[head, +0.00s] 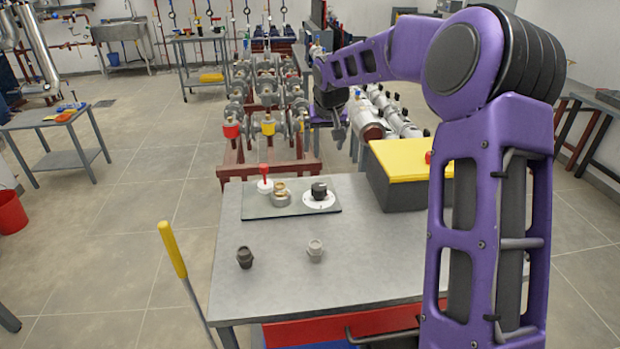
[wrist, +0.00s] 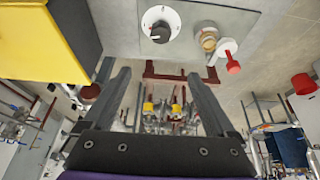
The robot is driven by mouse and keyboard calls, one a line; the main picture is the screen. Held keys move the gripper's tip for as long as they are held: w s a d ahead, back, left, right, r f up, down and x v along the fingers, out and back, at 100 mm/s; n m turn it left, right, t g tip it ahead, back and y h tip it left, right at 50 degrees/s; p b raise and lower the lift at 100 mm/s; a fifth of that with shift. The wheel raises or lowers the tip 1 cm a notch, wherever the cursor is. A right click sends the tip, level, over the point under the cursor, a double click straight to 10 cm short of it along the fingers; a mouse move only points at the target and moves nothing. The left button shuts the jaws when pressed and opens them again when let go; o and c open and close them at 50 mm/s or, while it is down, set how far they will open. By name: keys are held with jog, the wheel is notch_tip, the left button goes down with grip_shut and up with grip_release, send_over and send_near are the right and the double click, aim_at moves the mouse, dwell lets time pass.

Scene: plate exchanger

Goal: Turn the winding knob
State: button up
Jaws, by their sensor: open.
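A black knob (head: 319,190) stands on a round white dial (head: 318,201) at the right end of a grey panel (head: 250,211), which lies on the metal table. In the wrist view the knob (wrist: 160,32) shows near the top, beyond my fingertips, with a pale mark on it. My gripper (head: 338,132) hangs beyond the panel's far side, above and behind the knob, apart from it. In the wrist view my gripper's two fingers (wrist: 158,76) are spread wide with nothing between them.
A brass fitting (head: 282,195) and a white-based lever with a red tip (head: 264,178) share the panel. A dark box with a yellow lid (head: 410,160) stands at right. Dark (head: 244,257) and grey (head: 315,250) fittings stand in front. The table's front is otherwise clear.

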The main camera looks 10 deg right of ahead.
jog(key=f, duration=0.1)
send_near(319, 186)
jog(key=x, duration=0.8)
jog(key=shift+w+f, duration=0.15)
jog(key=shift+f, duration=0.1)
jog(key=shift+g, duration=0.3)
jog(key=c, duration=1.4)
